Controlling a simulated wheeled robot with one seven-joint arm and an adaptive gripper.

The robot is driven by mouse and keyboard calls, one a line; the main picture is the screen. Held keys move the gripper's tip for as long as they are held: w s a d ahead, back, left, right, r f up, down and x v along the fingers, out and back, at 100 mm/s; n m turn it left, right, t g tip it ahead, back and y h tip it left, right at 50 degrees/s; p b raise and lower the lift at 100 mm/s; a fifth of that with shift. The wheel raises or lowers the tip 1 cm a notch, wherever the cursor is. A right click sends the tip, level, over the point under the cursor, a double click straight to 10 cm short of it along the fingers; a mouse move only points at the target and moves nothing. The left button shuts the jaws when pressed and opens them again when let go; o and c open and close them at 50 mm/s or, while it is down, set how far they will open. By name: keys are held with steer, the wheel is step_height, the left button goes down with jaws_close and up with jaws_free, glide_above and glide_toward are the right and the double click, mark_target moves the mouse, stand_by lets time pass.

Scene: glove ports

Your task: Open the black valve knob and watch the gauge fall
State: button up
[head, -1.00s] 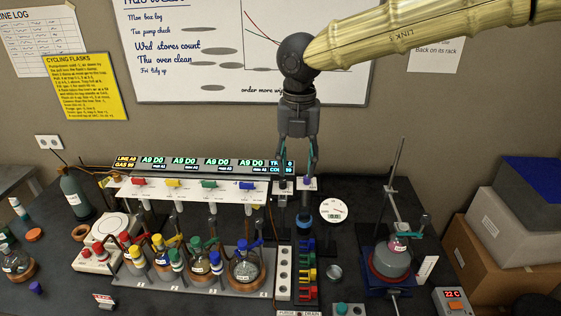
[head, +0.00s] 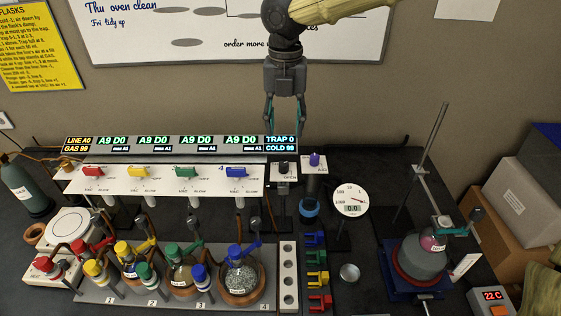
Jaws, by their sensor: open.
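The black valve knob (head: 283,167) sits on top of a small white-faced block, right of the row of coloured taps. The round white gauge (head: 351,200) stands to its right, with a small readout that looks like 0.0. My gripper (head: 285,130) hangs pointing down, its two teal fingers spread with nothing between them. In the picture it is above the black knob and apart from it; its exact depth is unclear.
A purple knob (head: 315,160) stands close right of the black one. A lit display bar (head: 180,144) runs left, above red, yellow, green and blue taps. Several flasks stand in front. A stand with a grey flask (head: 418,258) is at right.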

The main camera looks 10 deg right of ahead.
mark_target(284, 163)
steer(key=shift+d+f, duration=0.1)
steer(key=shift+f, duration=0.3)
step_height(284, 163, down, 11)
steer(key=p, duration=0.2)
steer(key=shift+r+p, duration=0.15)
steer(key=shift+p, duration=0.15)
steer(key=shift+c, duration=0.2)
jaws_close()
